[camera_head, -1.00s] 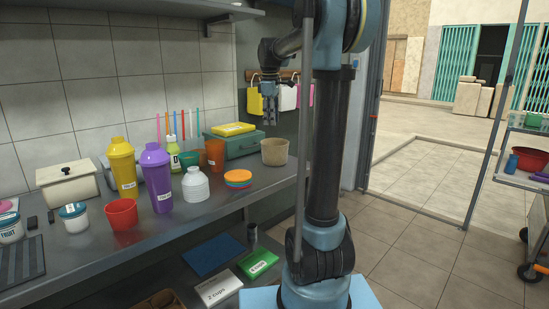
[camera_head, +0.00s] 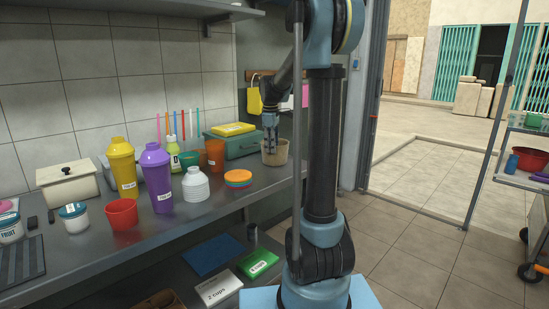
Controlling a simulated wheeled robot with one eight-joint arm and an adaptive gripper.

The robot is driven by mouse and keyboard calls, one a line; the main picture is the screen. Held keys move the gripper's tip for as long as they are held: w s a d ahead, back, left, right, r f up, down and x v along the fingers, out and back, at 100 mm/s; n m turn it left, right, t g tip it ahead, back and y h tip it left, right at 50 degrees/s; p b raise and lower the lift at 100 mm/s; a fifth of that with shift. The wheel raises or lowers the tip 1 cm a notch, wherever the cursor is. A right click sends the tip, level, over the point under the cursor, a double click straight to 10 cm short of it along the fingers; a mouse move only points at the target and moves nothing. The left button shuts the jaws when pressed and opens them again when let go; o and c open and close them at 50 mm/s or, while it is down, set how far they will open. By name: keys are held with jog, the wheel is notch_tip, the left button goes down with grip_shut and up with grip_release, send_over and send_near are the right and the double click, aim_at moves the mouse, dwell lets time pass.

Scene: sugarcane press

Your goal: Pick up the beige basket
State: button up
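The beige basket (camera_head: 281,156) stands upright on the grey counter, near its far right end. My gripper (camera_head: 270,147) points down at the basket, its fingers overlapping the basket's left part and rim in the picture. The fingers are small and dark here, and I cannot tell whether they are apart, closed, or touching the rim. Part of the basket's left side is hidden behind the gripper.
A green box (camera_head: 236,144) with a yellow item on top stands just left of the basket. Bags hang on the wall behind.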

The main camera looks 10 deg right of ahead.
send_over(272, 165)
notch_tip(272, 165, down, 5)
jog(key=shift+a+r, duration=0.1)
grip_shut()
